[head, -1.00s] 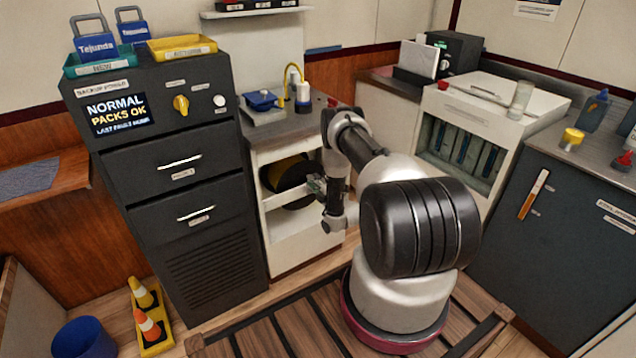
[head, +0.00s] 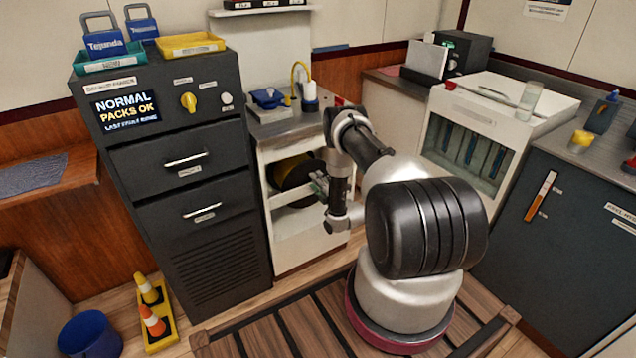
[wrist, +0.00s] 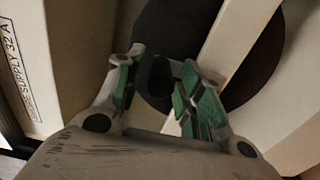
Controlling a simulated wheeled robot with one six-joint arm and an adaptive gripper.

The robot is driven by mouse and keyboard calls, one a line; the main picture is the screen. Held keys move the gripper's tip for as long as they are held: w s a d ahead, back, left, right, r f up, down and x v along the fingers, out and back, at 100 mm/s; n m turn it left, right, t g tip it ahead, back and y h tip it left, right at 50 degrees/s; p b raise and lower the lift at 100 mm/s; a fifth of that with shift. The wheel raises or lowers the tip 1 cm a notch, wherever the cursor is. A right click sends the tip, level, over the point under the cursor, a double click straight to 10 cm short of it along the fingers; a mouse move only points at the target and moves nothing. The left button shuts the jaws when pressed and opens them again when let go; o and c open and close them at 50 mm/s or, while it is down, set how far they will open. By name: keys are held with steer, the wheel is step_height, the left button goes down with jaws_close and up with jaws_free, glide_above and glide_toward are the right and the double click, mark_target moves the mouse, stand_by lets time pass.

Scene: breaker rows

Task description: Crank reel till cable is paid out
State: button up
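The cable reel (head: 284,174) is a dark disc with yellow cable, set in the upper opening of the white cabinet under the counter. In the wrist view its black face (wrist: 262,62) fills the upper middle, partly hidden by a pale bar. A dark rounded knob (wrist: 160,74), perhaps the crank handle, shows between my fingertips. My gripper (head: 319,187) is in front of the reel at its right side. In the wrist view my gripper (wrist: 157,82) has green-padded fingers standing apart, with gaps beside the knob; contact is not clear.
A dark drawer unit (head: 215,235) stands left of the cabinet (head: 300,252). Traffic cones on a yellow base (head: 160,325) and a blue bin (head: 88,335) are on the floor at left. A white-topped unit (head: 480,120) is at right.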

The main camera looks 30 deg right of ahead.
steer(key=s, duration=1.2)
steer(key=shift+d, duration=0.25)
